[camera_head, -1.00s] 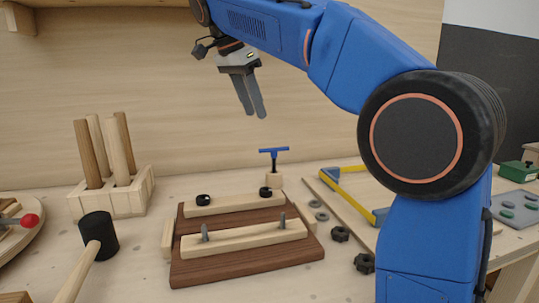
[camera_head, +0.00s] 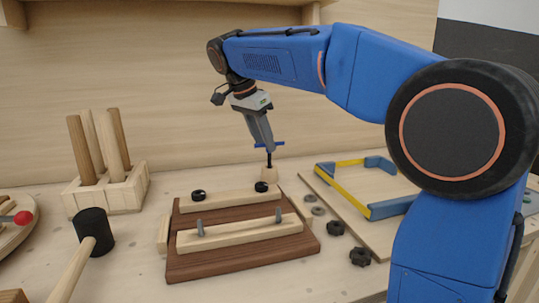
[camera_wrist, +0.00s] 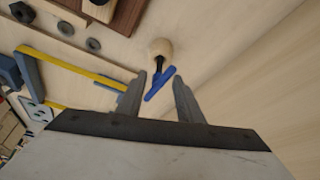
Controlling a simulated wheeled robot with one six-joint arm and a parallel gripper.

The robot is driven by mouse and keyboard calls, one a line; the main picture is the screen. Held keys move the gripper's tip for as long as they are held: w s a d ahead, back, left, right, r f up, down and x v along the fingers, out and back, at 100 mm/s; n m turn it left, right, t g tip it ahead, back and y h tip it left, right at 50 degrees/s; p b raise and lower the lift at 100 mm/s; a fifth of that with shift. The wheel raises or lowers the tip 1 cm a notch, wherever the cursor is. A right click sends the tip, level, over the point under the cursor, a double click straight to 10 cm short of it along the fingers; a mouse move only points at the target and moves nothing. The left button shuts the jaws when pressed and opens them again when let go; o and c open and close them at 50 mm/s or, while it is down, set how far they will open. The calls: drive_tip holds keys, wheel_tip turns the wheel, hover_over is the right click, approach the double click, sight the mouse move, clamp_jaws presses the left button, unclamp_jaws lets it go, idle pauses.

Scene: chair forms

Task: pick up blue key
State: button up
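The blue key has a T-shaped blue handle (camera_head: 274,144) on a dark shaft, standing upright in a small round wooden holder (camera_head: 269,172) behind the brown board. In the wrist view, the blue handle (camera_wrist: 160,83) lies between the fingertips, slanting across the gap, with the wooden holder (camera_wrist: 160,48) just beyond it. My gripper (camera_head: 267,143) is lowered to the key, pointing down. In the wrist view, my gripper (camera_wrist: 160,88) is open, with a finger on either side of the handle. Whether the left finger touches the handle I cannot tell.
A brown board (camera_head: 240,250) with wooden bars lies in front of the key. A yellow and blue frame (camera_head: 345,188) lies to the right. A peg block (camera_head: 108,190) and a black-headed mallet (camera_head: 93,228) are at left.

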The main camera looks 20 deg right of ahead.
sight(270, 161)
drive_tip(key=shift+x, duration=2.4)
drive_tip(key=shift+d+r, duration=0.1)
drive_tip(key=shift+d, duration=0.1)
drive_tip(key=shift+c, duration=0.2)
clamp_jaws()
